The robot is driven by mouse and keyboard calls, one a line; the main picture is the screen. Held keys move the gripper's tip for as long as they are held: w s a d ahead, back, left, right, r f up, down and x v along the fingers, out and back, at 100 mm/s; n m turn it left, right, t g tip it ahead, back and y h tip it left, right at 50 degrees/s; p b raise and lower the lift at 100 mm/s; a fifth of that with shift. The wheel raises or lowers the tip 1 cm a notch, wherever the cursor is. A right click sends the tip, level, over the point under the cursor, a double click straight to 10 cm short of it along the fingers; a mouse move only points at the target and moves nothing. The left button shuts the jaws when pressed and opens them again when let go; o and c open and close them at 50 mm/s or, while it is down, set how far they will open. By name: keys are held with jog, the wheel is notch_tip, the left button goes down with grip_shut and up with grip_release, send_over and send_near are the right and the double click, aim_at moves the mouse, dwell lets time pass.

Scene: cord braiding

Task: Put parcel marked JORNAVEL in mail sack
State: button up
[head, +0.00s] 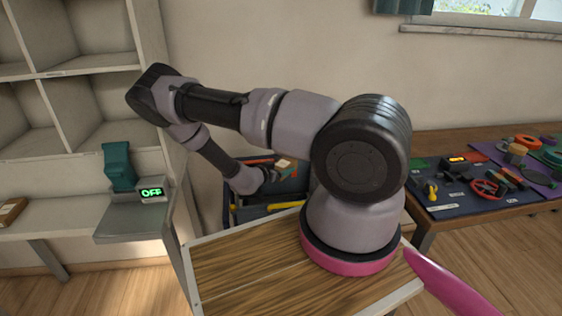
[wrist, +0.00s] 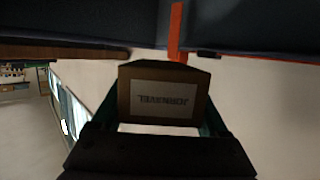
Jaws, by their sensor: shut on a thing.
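A brown box-shaped parcel (wrist: 165,75) is between my gripper's fingers in the wrist view. Its pale label reads JORNAVEL, upside down in the picture. My gripper (wrist: 162,108) is shut on this parcel, with a teal finger on each side. In the head view my gripper (head: 267,174) is low behind my arm base, at a dark blue open container (head: 232,216). I cannot tell whether this container is the mail sack. Small brownish shapes show by the gripper there, too small to tell apart. The underside of the parcel is hidden.
A pale shelf unit (head: 88,62) stands at the left. A bench (head: 440,140) at the right bears several tools. A yellow bar (head: 285,206) crosses the container's front.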

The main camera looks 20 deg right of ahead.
aim_at(282, 164)
jog(key=shift+f, duration=1.55)
jog(key=o, duration=1.3)
jog(key=shift+c, duration=0.2)
jog(key=shift+r, duration=5)
jog(key=shift+a, duration=0.1)
